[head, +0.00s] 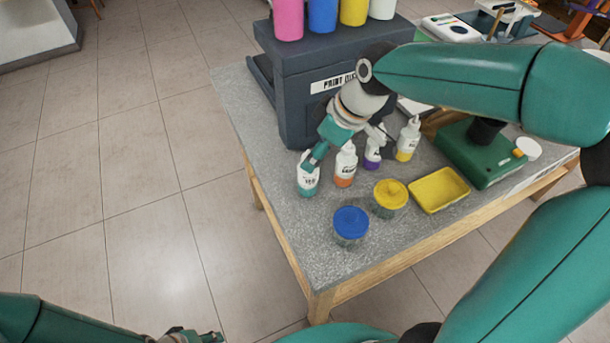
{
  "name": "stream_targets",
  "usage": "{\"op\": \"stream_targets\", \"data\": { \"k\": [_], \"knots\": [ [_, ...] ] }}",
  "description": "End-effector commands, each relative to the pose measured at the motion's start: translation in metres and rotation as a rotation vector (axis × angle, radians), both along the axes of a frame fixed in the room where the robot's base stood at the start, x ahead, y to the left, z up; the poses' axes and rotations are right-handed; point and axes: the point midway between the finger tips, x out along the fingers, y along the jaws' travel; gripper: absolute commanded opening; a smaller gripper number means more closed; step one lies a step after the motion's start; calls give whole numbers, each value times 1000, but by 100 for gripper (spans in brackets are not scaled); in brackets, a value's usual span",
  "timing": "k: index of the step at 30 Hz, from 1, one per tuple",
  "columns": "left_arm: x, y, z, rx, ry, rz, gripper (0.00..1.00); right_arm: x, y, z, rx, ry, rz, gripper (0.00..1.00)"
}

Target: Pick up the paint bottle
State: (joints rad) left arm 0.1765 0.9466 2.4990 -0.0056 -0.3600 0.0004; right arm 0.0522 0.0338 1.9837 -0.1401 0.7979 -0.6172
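Several white paint bottles with coloured contents stand upright in a row on the grey table (278,222): teal (308,181), orange (345,168), purple (373,155) and yellow (408,142). My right gripper (345,147) reaches down over the row from above. Its fingers are spread, one by the top of the teal bottle and the other near the purple bottle, with the orange bottle's nozzle between them. I cannot tell whether a finger touches a bottle. My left gripper (205,338) is at the bottom edge, partly cut off, away from the table.
A dark paint mixer (290,95) with coloured canisters stands behind the bottles. A green device (482,158) stands at right. The table's left front corner is bare.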

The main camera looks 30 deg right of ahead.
Motion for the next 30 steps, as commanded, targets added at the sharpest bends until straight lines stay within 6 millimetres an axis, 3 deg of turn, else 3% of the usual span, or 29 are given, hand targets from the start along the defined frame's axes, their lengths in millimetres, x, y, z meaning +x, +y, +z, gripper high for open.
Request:
{"op": "stream_targets", "data": {
  "k": [10,19,27,30],
  "knots": [
    [0,0,2,0,0,0,40,9,7,-23,-1,2,0,78],
    [0,0,5,0,0,0,40,25,21,-56,0,2,-3,78],
    [0,0,5,0,0,0,40,26,22,-60,-1,-1,-3,78],
    [0,0,5,0,0,0,40,26,22,-60,-1,-1,-3,64]
  ]
}}
